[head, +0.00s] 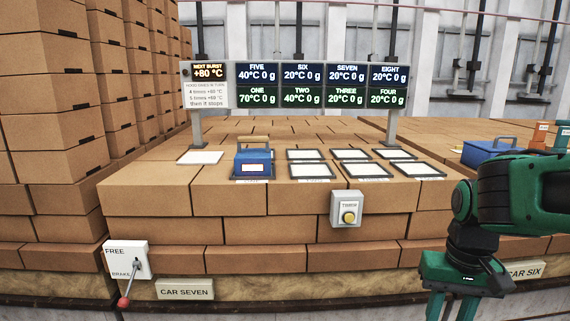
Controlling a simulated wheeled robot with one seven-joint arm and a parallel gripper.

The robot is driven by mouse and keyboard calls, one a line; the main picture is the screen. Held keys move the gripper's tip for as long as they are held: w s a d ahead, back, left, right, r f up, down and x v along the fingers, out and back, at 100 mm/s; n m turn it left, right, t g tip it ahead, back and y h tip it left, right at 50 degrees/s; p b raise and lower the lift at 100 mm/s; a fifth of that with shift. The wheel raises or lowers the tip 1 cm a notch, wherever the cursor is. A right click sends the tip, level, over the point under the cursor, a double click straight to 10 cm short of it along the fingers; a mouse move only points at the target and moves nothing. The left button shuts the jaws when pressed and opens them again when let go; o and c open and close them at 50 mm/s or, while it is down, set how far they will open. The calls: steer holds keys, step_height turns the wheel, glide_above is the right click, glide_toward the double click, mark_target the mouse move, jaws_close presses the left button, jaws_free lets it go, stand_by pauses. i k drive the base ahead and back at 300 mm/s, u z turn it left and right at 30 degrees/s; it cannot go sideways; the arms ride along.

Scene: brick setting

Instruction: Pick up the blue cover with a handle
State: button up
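A blue box-like thing (253,166) with a white label, a dark bail and a tan bar across its top stands on the brick platform, left of centre. A second blue thing (480,154) with a dark handle on top stands on the bricks at the right, behind my arm. I cannot tell for sure which is the cover. My gripper (451,312) is at the lower right, pointing down in front of the platform and well apart from both. Its two fingers are spread with nothing seen between them; their tips reach the bottom edge of the picture.
Several framed white pads (311,171) lie right of the left blue thing, under a display board (322,85). A button box (347,208) and a lever (127,286) are on the front face. Tall brick stacks (55,90) stand at the left. Orange blocks (541,134) stand far right.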

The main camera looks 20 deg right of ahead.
mark_target(248, 162)
steer(key=z, duration=1.05)
steer(key=k, duration=1.6)
steer(key=u, duration=1.1)
steer(key=i, duration=1.75)
